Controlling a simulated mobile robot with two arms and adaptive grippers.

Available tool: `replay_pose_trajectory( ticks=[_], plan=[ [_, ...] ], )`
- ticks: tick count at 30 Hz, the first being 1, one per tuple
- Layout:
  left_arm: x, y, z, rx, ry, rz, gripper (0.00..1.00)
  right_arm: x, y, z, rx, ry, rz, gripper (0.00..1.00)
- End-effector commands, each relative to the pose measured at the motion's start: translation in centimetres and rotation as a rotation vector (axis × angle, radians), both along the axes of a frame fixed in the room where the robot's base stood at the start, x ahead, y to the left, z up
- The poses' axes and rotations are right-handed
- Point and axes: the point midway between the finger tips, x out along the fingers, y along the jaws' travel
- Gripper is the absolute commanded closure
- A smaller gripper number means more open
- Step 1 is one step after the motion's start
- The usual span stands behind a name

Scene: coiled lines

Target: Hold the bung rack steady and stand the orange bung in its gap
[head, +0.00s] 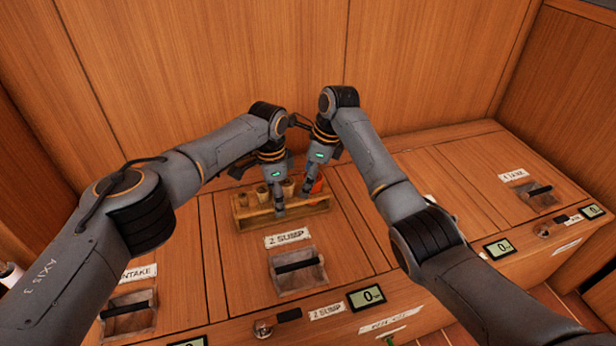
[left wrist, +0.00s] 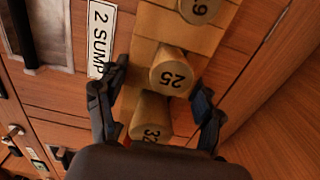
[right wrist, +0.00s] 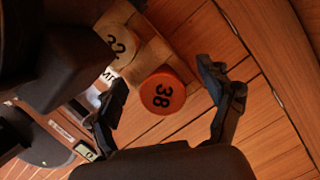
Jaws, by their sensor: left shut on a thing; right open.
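The wooden bung rack (head: 256,216) stands on the wooden lockers behind the 2 SUMP label. My left gripper (head: 279,208) is shut across the rack; in the left wrist view its fingers lie on either side of the rack (left wrist: 151,22), beside bung 25 (left wrist: 172,72) and bung 32 (left wrist: 150,116). The orange bung (right wrist: 162,93), marked 38, is upright at the rack's right end, next to bung 32 (right wrist: 117,42). My right gripper (right wrist: 168,105) is open, with its fingers apart on either side of the orange bung. I cannot tell how deep the bung sits, as its base is hidden.
A recessed handle (head: 297,268) lies in front of the rack, with a small display (head: 367,297) nearer me. The wooden back wall (head: 200,60) rises close behind. The locker top (head: 440,170) right of the rack is clear. My two wrists are close together.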

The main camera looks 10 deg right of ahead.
Motion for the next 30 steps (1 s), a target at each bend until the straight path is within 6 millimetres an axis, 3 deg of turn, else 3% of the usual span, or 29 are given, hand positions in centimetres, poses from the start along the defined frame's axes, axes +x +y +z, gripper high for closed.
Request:
replay_pose_trajectory(
  ticks=[11,30],
  plan=[
    [0.0,0.0,-0.1,0.000,0.001,0.000,0.73,0.0,0.0,0.2,0.001,-0.001,0.000,0.14],
    [0.0,0.0,-0.1,0.000,0.001,0.000,0.73,0.0,0.1,4.7,0.001,-0.001,0.001,0.14]
  ],
)
